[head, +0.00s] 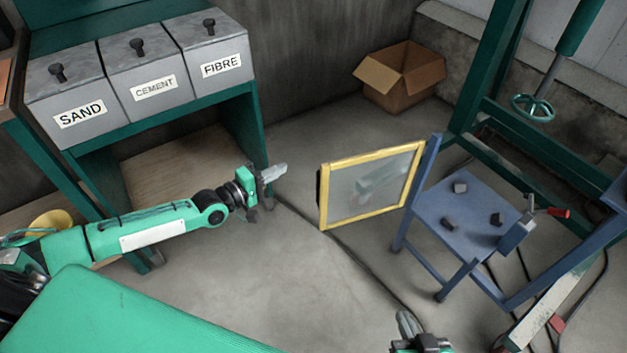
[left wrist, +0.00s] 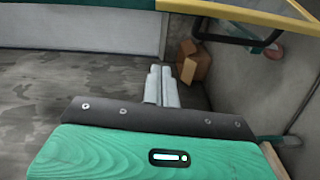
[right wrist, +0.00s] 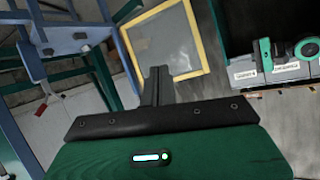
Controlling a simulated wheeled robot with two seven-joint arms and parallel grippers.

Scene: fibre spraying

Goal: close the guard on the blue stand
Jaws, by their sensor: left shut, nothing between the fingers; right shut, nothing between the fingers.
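The guard is a clear panel in a yellow frame (head: 325,200), hinged on a post of the blue stand (head: 455,225). It stands swung open to the left, away from the stand's top. A dark handle shows at its left edge and in the left wrist view (left wrist: 232,38). The guard's frame (right wrist: 194,35) and the blue stand (right wrist: 85,40) also show in the right wrist view. My left gripper (head: 274,173) is shut and empty, left of the guard and apart from it. My right gripper (head: 406,324) is shut and empty, low in front of the stand.
Grey bins labelled sand (head: 80,115), cement and fibre sit on a green bench at the left. A cardboard box (head: 402,92) stands at the back. A green frame with a handwheel (head: 533,108) is behind the stand.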

